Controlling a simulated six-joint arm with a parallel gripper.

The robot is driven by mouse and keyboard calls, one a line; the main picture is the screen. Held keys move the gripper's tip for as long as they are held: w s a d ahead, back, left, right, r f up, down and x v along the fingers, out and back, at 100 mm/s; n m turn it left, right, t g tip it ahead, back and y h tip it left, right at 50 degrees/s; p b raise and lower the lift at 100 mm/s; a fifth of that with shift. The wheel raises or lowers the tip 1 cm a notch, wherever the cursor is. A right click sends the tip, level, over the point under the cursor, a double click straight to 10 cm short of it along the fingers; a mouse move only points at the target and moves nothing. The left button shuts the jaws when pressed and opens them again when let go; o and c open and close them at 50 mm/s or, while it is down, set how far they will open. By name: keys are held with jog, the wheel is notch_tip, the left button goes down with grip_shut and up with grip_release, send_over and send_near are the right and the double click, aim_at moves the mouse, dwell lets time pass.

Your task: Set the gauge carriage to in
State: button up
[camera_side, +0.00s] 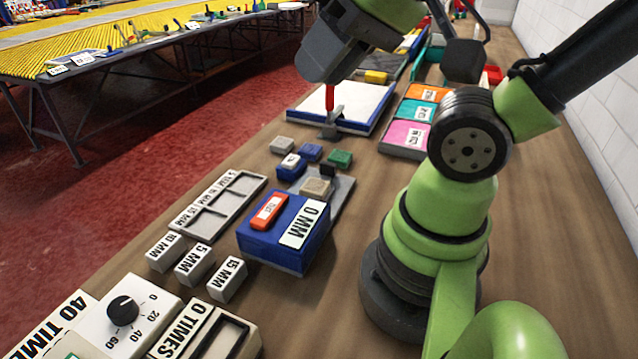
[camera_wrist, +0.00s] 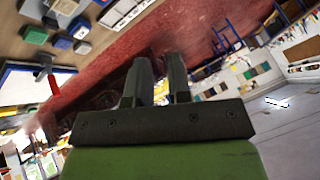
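No part is labelled as the gauge carriage, so I cannot tell for certain which one it is. A red upright handle (camera_side: 329,97) on a grey foot (camera_side: 328,133) stands at the near edge of a white board with blue sides (camera_side: 305,96). The handle also shows at the left of the wrist view (camera_wrist: 53,84). A blue block labelled 0 MM (camera_side: 285,255) with a red piece on top (camera_side: 269,211) sits nearer. My gripper (camera_wrist: 159,62) has its two fingers apart with nothing between them. It is raised and tilted, clear of the bench; its fingers are not clear in the side view.
Small grey, blue and green blocks (camera_side: 340,158) lie between the board and the blue block. A slotted tray (camera_side: 240,190), several MM blocks (camera_side: 193,264) and a dial box (camera_side: 124,310) are nearer. Labelled coloured trays (camera_side: 405,134) lie right. Bare wood (camera_side: 345,285) lies near my base.

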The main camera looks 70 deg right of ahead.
jog(key=o, duration=0.4)
jog(key=w+d, duration=0.2)
jog(key=w+d+f+g+h, duration=0.1)
jog(key=w, duration=0.1)
jog(key=w+d+f+g, duration=0.1)
jog(key=w+d, duration=0.1)
jog(key=shift+w+d+n+h, duration=0.1)
jog(key=shift+d+n+h, duration=0.2)
jog(key=shift+n+h, duration=0.1)
jog(key=shift+c, duration=0.2)
jog(key=n+g, duration=0.3)
jog(key=g, duration=0.2)
send_over(328, 163)
notch_tip(328, 163, down, 17)
jog(key=shift+w+a+r, duration=0.1)
jog(key=shift+a, duration=0.05)
jog(key=shift+d+f, duration=0.2)
jog(key=shift+f, duration=0.55)
notch_tip(328, 163, down, 9)
